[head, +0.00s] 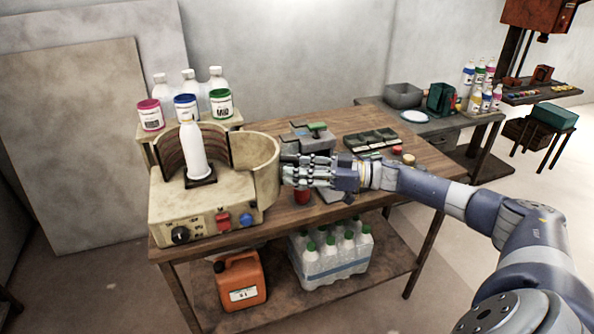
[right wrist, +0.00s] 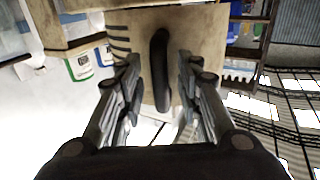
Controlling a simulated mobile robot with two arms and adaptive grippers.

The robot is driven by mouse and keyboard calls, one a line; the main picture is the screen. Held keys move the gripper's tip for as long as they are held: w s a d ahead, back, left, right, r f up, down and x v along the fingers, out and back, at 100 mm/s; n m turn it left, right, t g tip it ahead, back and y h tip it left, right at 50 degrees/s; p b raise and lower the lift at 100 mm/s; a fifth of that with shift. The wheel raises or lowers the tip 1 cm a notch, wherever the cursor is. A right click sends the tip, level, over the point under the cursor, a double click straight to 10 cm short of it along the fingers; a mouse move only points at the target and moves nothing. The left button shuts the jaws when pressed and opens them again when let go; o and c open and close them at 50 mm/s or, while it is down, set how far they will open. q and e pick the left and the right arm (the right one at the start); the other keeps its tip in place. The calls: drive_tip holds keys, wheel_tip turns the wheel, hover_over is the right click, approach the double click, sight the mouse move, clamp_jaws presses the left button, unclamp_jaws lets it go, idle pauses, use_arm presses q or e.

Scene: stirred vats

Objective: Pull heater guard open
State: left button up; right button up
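The beige heater (head: 205,210) stands on the left end of the wooden bench, with a knob and red and blue switches on its front. A white bottle (head: 192,150) stands upright in it. The curved beige heater guard (head: 262,165) is at the right of the bottle, whose front shows uncovered. In the right wrist view the guard (right wrist: 205,40) carries a dark upright handle (right wrist: 159,70). My right gripper (head: 286,172) is at the guard's right side. In the right wrist view its open fingers (right wrist: 160,88) stand either side of the handle, with gaps visible. My left gripper is out of view.
Labelled jars (head: 186,106) and clear bottles stand on a small shelf behind the heater. A dark tray (head: 371,140) and small items lie on the bench behind my right arm. An orange jug (head: 239,281) and packed bottles (head: 332,254) sit on the lower shelf.

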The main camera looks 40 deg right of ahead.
drive_tip(key=v, duration=1.2)
idle(0.3)
